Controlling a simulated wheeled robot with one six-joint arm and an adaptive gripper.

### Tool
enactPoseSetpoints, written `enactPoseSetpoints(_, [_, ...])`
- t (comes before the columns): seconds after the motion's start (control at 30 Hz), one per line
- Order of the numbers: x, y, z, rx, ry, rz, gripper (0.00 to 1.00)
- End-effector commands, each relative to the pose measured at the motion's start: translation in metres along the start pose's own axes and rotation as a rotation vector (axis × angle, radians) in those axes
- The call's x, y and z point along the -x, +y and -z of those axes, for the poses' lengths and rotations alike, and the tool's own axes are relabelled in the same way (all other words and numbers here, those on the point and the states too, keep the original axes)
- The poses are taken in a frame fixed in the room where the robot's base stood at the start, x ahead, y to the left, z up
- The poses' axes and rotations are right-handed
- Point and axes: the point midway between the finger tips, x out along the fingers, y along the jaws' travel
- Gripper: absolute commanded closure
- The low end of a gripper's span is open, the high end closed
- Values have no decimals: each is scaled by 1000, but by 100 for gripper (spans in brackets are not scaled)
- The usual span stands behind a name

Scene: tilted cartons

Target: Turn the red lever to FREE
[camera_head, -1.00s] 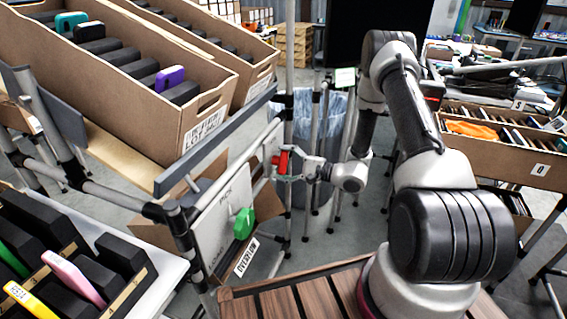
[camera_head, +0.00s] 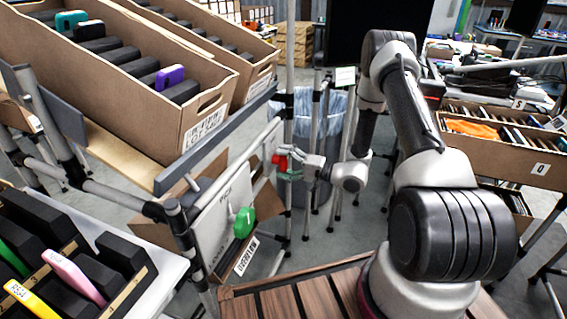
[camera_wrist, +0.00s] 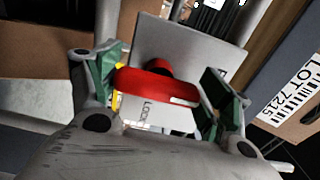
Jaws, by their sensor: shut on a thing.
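The red lever (camera_head: 281,161) sits on the upper part of a pale upright panel (camera_head: 222,213) below the cartons. In the wrist view the red lever (camera_wrist: 150,82) lies crosswise between the two green-padded fingers, with its round hub behind it. My gripper (camera_head: 287,167) is shut on the lever; in the wrist view my gripper (camera_wrist: 160,88) has one finger at each end of the red bar. Lettering that seems to begin "LOC" shows on the panel just under the bar. I cannot read a FREE mark.
A green knob (camera_head: 244,222) sticks out low on the panel. A tilted carton (camera_head: 150,118) rests on a rack above and left. A carton marked OVERFLOW (camera_head: 245,257) is below. Metal posts and a lined bin (camera_head: 331,110) stand behind my gripper.

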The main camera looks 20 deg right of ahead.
Motion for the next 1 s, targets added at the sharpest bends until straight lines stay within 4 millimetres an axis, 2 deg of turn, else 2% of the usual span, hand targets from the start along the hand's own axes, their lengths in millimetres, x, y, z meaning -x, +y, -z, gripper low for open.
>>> enactPoseSetpoints(0.3, [0,1,-1,1,-2,-3,45])
enactPoseSetpoints(0.33, [0,1,-1,0,-2,-3,16])
enactPoseSetpoints(0.43, [0,1,-1,0,-2,-3,0])
enactPoseSetpoints(0.83, [2,0,0,0,0,-1,0])
enactPoseSetpoints(1.0, [24,0,1,0,4,-1,0])
